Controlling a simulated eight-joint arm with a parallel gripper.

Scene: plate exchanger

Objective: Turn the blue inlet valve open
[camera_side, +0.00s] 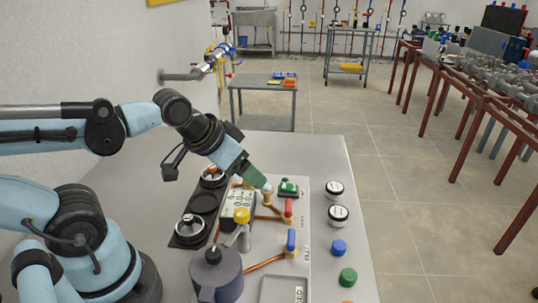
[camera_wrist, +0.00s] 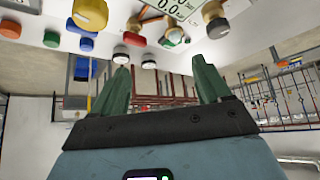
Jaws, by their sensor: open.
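The blue inlet valve (camera_side: 291,241) has an upright blue handle on a brass pipe fitting, right of centre on the white panel in the side view. My gripper (camera_side: 262,183) is above the far part of the panel, near a pale knob on a tan base (camera_side: 267,197), up and left of the blue valve and apart from it. In the wrist view my gripper (camera_wrist: 163,76) has its two green fingers spread, with nothing between them.
A red-handled valve (camera_side: 288,211) stands just beyond the blue one. A yellow-knobbed valve (camera_side: 242,216) and a grey cylindrical vessel (camera_side: 215,275) stand to the left. Loose blue (camera_side: 339,247) and green (camera_side: 348,276) caps lie right. The table's right edge is mostly clear.

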